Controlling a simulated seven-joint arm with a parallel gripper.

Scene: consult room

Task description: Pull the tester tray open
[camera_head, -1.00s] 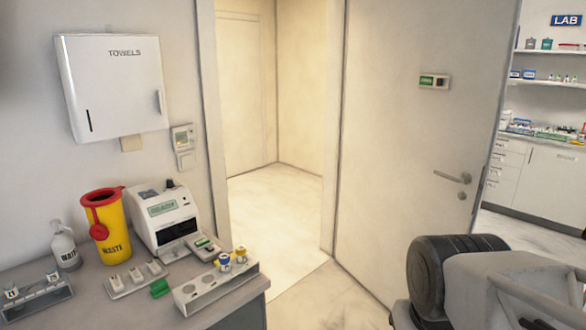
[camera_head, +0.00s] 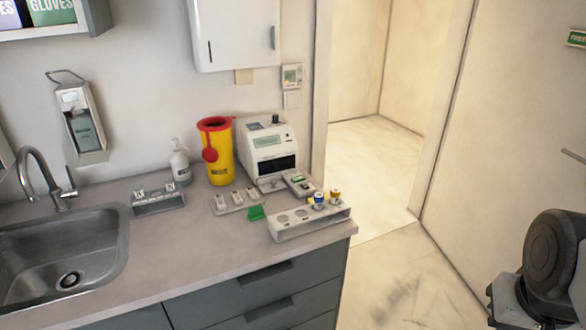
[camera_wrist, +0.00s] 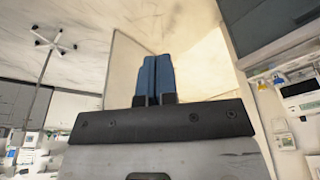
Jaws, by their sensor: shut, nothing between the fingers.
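The tester is a white machine (camera_head: 268,140) with a small green screen and a dark front opening, standing on the counter against the wall. A small pale piece with a green mark (camera_head: 299,181) sits low at its front right; I cannot tell whether this is the tester tray or a separate item. My gripper (camera_wrist: 157,76) shows in the wrist view with its blue fingers together and empty, pointing toward walls and ceiling. In the head view only part of my arm shows at the lower right, well away from the tester.
A rack with blue- and yellow-capped vials (camera_head: 310,222) stands at the counter's front right corner. A sink (camera_head: 65,255) is farther left. Open floor lies right of the counter.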

